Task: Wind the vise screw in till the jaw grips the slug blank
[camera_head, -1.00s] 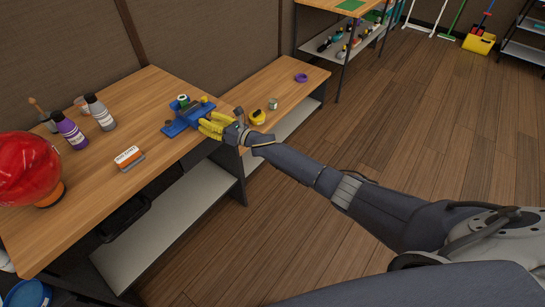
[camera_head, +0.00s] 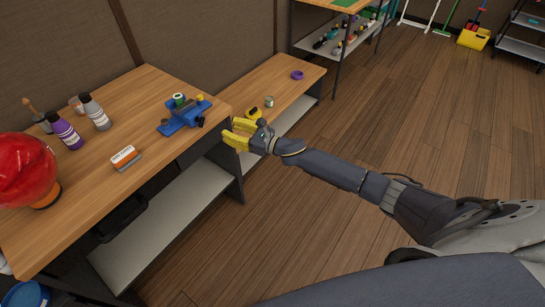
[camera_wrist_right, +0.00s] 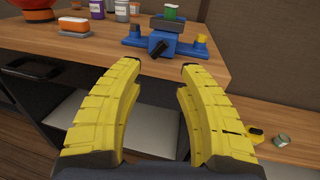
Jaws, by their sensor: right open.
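The blue vise (camera_head: 184,117) sits near the right edge of the wooden workbench, and it also shows at the top of the right wrist view (camera_wrist_right: 165,38). A small green-and-white cylinder (camera_head: 179,99), which looks like the slug blank, rests at the vise's top; it also shows in the right wrist view (camera_wrist_right: 171,12). I cannot tell whether the jaw touches it. A black screw handle (camera_wrist_right: 159,48) faces my right gripper. My right gripper (camera_head: 232,133), with yellow fingers, is open and empty, off the bench edge and apart from the vise. My left gripper is not in view.
A lower bench (camera_head: 285,83) beyond holds a yellow item (camera_head: 254,113), a small metal can (camera_head: 269,101) and a purple ring (camera_head: 297,75).

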